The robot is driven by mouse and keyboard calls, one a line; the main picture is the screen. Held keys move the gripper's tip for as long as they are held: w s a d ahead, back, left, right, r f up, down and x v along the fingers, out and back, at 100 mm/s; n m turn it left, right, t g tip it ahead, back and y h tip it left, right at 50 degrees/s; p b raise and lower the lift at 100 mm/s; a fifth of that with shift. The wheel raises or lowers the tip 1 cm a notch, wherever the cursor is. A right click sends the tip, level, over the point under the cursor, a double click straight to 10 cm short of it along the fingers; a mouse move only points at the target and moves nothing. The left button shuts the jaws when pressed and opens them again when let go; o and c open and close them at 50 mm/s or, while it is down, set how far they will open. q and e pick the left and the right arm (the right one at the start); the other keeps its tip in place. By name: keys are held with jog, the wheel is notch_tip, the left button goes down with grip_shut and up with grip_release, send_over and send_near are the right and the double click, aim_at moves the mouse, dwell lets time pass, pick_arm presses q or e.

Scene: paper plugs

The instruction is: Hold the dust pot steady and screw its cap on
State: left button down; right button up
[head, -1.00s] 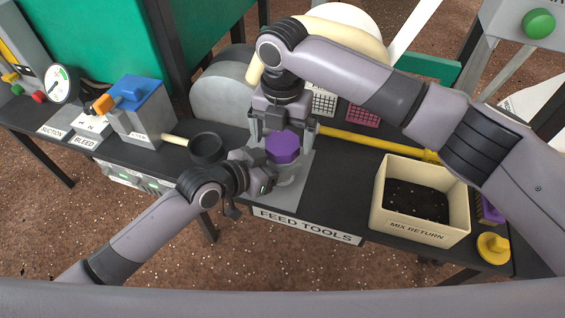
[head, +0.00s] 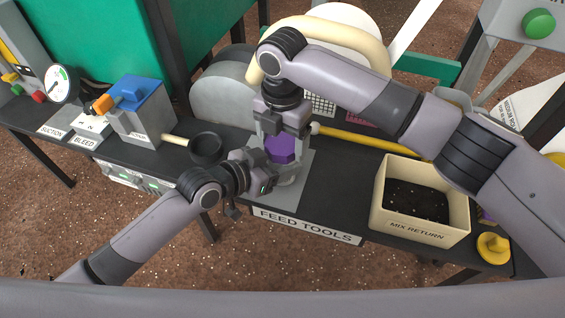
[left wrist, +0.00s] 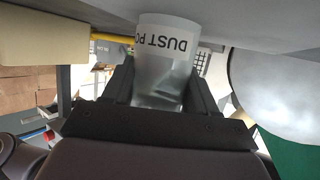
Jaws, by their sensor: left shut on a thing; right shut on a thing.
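The dust pot (left wrist: 160,75) is a pale grey cylinder with "DUST PO" lettering visible in the left wrist view. In the head view the dust pot (head: 287,175) stands on a grey mat (head: 294,196), mostly hidden by my grippers. My left gripper (head: 268,176) is shut on the pot's side; its fingers flank the pot in the left wrist view (left wrist: 160,88). The purple faceted cap (head: 281,149) sits over the pot's top. My right gripper (head: 283,142) points down from above and is shut on the cap. Whether the threads are engaged cannot be seen.
A cream MIX RETURN bin (head: 376,200) with dark contents stands to the right, with a yellow knob (head: 493,248) beside it. A yellow rod (head: 370,140) lies behind. Bare table lies between mat and bin.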

jog(key=m, duration=1)
jog(key=o, duration=1.1)
jog(key=shift+r, duration=2.25)
jog(key=shift+c, duration=0.2)
